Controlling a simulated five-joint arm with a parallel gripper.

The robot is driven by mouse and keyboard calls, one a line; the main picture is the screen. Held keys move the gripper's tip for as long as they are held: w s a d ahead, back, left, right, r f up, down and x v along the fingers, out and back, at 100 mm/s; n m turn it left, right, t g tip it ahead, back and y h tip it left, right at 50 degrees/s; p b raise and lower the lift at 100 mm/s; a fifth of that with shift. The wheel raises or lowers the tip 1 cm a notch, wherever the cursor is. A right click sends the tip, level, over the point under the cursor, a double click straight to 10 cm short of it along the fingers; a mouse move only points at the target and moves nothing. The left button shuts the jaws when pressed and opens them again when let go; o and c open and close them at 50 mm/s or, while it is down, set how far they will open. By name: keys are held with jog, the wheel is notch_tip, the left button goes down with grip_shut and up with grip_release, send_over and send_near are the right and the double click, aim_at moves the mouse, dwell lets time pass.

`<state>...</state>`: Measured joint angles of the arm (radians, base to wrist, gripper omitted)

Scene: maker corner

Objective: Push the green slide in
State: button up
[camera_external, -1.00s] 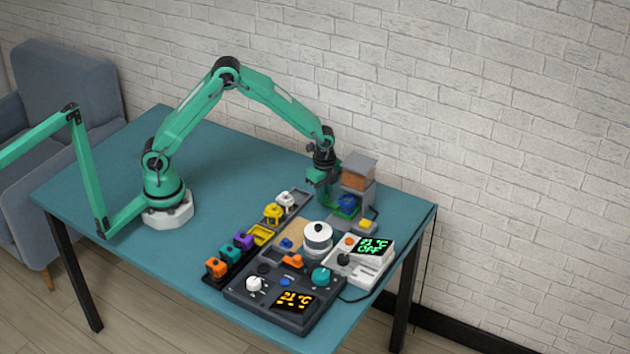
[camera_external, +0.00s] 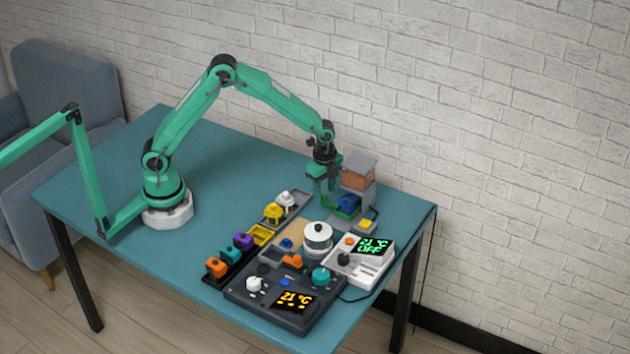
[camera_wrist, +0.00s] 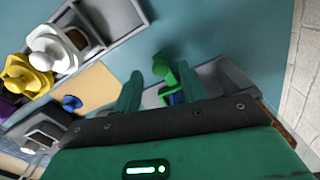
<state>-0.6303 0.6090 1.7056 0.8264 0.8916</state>
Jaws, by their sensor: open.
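The green slide (camera_external: 343,213) is at the foot of the grey unit at the back right of the table, with a blue piece (camera_external: 348,201) on it. In the wrist view a green knobbed part, which looks like the slide's handle (camera_wrist: 162,67), shows just beyond and between my fingers. My gripper (camera_external: 325,199) is open and empty, low and at the left side of the unit. In the wrist view my gripper (camera_wrist: 160,82) has one finger on each side of the green part; I cannot tell whether they touch it. My fingers hide part of the slide.
A white pot (camera_external: 318,236), a dark control panel (camera_external: 250,290) and a white meter (camera_external: 368,268) stand in front. A tray row with coloured knobbed pieces (camera_external: 243,241) lies to the left.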

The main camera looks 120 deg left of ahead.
jog(key=shift+r, duration=3)
jog(key=shift+c, duration=0.2)
jog(key=shift+d, duration=0.1)
jog(key=c, duration=0.7)
jog(key=shift+s+d, duration=0.1)
grip_shut()
jog(key=s+d+t+y, duration=0.1)
jog(key=s+d+t, duration=0.1)
jog(key=d, duration=0.1)
jog(key=s+d+t+y, duration=0.1)
jog(key=s+d+t, duration=0.1)
jog(key=d, duration=0.1)
jog(key=s+d+t+y, duration=0.1)
jog(key=s+d, duration=0.1)
jog(key=d, duration=0.1)
jog(key=shift+s+d+r+n+t, duration=0.2)
jog(key=shift+r+n+t, duration=0.2)
jog(key=shift+s+d+t+y, duration=0.3)
jog(key=shift+s+d, duration=0.2)
